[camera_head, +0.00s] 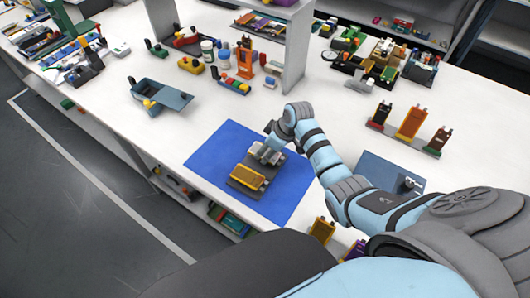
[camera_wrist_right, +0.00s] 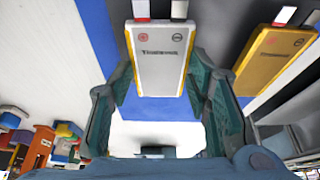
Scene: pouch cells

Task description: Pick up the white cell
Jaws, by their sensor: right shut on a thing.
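I cannot tell whether the cell is clear of the holder. My left gripper is not in view.
A gold cell (camera_head: 249,176) sits in the holder close beside the gripper; it also shows in the right wrist view (camera_wrist_right: 270,55). The blue mat (camera_head: 214,152) is bare around the holder. A rack with orange and dark cells (camera_head: 411,123) stands to the right. A blue-grey tray (camera_head: 165,94) lies left.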

